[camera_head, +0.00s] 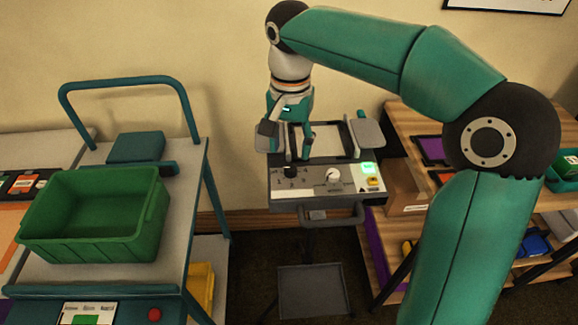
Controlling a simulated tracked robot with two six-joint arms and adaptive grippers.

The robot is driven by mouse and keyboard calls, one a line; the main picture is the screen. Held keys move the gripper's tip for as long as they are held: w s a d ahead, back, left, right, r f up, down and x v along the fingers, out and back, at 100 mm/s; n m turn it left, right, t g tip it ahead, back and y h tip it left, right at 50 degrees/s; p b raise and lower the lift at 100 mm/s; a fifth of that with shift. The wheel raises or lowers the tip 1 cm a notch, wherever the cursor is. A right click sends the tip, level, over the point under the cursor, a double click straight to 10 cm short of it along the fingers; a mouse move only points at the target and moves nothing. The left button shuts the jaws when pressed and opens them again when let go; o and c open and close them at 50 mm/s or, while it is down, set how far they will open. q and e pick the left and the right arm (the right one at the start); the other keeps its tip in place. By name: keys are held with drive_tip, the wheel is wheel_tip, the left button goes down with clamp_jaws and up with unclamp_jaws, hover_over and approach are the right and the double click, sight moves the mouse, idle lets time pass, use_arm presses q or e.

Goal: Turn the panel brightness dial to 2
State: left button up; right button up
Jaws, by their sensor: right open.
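A grey control panel (312,184) stands against the wall in the middle of the view. It has a black knob (291,172) at its left and a white dial (333,176) near its middle. A lit green display (368,168) and a yellow button (375,182) are at its right. The panel's markings are too small to read, so I cannot tell which knob is for brightness or where it points. My right gripper (289,152) is open and points down over the panel's left part, just above and behind the black knob. My left gripper is out of view.
A green bin (95,217) stands on a cart at the left. A grey handle (318,215) runs along the panel's front. Wooden shelves (408,118) with boxes stand at the right, partly hidden by my right arm.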

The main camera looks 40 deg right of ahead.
sight(290, 167)
wheel_tip(290, 167, down, 6)
drive_tip(key=shift+r, duration=0.1)
drive_tip(key=shift+c, duration=0.4)
clamp_jaws()
